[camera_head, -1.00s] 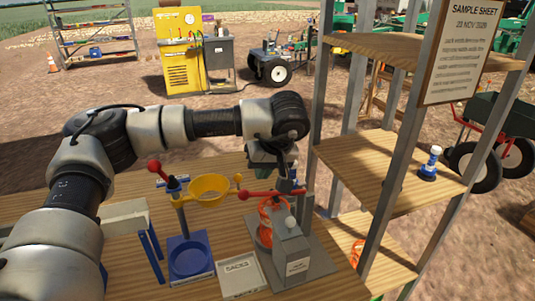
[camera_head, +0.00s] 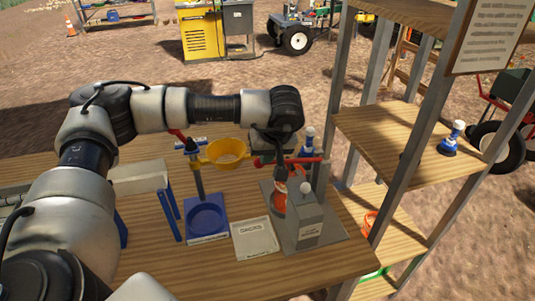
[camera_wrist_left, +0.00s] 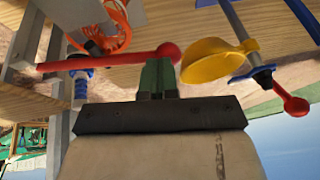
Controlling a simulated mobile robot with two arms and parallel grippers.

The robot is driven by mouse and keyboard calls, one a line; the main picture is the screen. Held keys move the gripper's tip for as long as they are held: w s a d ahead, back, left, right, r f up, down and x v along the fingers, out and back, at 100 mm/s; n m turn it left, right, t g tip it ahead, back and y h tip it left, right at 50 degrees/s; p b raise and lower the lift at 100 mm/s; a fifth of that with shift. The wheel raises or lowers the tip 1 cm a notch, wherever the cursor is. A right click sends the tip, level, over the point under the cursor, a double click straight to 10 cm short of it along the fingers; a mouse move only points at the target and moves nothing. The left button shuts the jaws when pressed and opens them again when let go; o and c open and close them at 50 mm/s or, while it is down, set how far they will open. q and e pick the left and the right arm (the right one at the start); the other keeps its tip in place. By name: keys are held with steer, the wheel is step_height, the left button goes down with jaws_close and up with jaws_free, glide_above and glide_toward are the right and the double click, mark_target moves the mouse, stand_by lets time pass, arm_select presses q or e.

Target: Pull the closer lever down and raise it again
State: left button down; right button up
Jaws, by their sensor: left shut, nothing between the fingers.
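A red lever with a ball end (camera_head: 310,160) lies about level on a blue-collared post above the grey box stand (camera_head: 310,225). It also shows in the left wrist view (camera_wrist_left: 110,60). My left gripper (camera_head: 280,168) is shut and empty, right at this lever near its ball; in the left wrist view its fingers (camera_wrist_left: 158,75) appear just beside the ball. I cannot tell whether they touch. A second lever's red ball (camera_wrist_left: 295,106) is at the right of the left wrist view, by the yellow funnel (camera_head: 227,152). My arm partly hides this lever in the head view. My right gripper is out of view.
A blue dish stand (camera_head: 207,220) and a white "SACKS" tray (camera_head: 255,238) stand on the wooden table (camera_head: 200,272). Orange netting (camera_head: 278,203) hangs beside the grey box. A wooden shelf rack (camera_head: 385,130) with a small blue-and-white object (camera_head: 452,138) stands close on the right.

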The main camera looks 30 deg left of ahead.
arm_select(q)
steer(key=f, duration=0.1)
steer(key=b, duration=0.1)
steer(key=f+b, duration=0.1)
steer(key=shift+s+a+f+t+h, duration=0.25)
steer(key=shift+a+f+t+h, duration=0.05)
steer(key=shift+t, duration=0.1)
steer(key=shift+f+b, duration=0.1)
steer(key=shift+b, duration=0.4)
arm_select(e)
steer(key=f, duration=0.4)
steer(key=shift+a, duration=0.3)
arm_select(q)
steer(key=shift+r, duration=0.25)
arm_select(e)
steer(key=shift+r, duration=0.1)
arm_select(q)
steer(key=w+p+v, duration=0.1)
steer(key=v, duration=1.2)
steer(key=shift+r, duration=0.35)
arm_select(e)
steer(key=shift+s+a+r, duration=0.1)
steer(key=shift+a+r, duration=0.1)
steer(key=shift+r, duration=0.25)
arm_select(q)
steer(key=c, duration=1.8)
jaws_free()
steer(key=shift+d, duration=0.15)
